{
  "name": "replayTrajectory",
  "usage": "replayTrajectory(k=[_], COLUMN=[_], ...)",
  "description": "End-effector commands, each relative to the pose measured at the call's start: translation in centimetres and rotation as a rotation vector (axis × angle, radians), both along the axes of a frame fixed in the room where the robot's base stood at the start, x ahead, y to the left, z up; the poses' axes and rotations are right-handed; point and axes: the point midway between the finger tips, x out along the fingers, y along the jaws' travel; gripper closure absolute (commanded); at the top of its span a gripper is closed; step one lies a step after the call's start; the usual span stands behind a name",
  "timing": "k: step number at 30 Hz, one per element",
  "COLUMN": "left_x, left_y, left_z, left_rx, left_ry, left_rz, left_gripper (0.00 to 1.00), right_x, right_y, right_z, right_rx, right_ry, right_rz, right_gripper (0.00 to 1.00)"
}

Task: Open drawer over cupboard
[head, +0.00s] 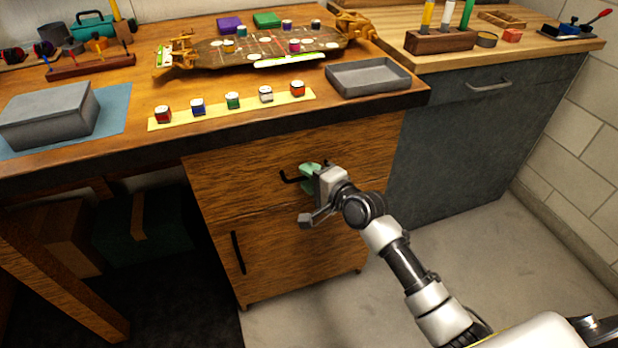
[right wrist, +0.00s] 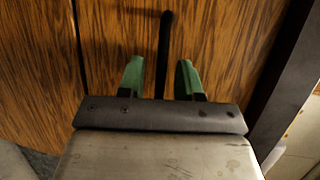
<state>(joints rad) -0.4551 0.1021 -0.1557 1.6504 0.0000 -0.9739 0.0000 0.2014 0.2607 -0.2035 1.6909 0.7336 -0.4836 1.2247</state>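The wooden drawer (head: 235,178) is the upper front of the cabinet under the workbench and looks closed. Its black bar handle (head: 288,179) is partly hidden by my right gripper (head: 311,178). The cupboard door (head: 290,255) is below, with a vertical black handle (head: 238,252). In the right wrist view, the green fingertips of my right gripper (right wrist: 160,80) are spread apart. The drawer handle (right wrist: 164,45) runs between them, with a gap visible on both sides. My left gripper is not in view.
The wooden workbench top (head: 290,120) overhangs the cabinet and holds a grey tray (head: 368,78), a grey box (head: 50,115) and several small paint pots. A dark grey cabinet (head: 470,140) stands to the right. The concrete floor (head: 420,240) in front is clear.

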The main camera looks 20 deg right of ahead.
Motion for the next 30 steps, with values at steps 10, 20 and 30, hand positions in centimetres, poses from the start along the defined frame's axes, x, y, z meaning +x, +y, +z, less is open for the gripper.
replayTrajectory(k=[10,20,30], left_x=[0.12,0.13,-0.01], left_y=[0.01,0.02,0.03], left_z=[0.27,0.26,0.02], left_rx=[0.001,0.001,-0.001], left_ry=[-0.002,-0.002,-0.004], left_rz=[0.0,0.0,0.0], left_gripper=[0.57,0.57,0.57], right_x=[0.33,0.31,0.02], right_y=[0.17,0.14,0.13], right_z=[-0.08,-0.08,-0.04], right_rx=[-0.001,-0.001,-0.002], right_ry=[0.0,0.0,0.001], right_rz=[0.0,0.0,0.0], right_gripper=[0.67,1.0,1.0])
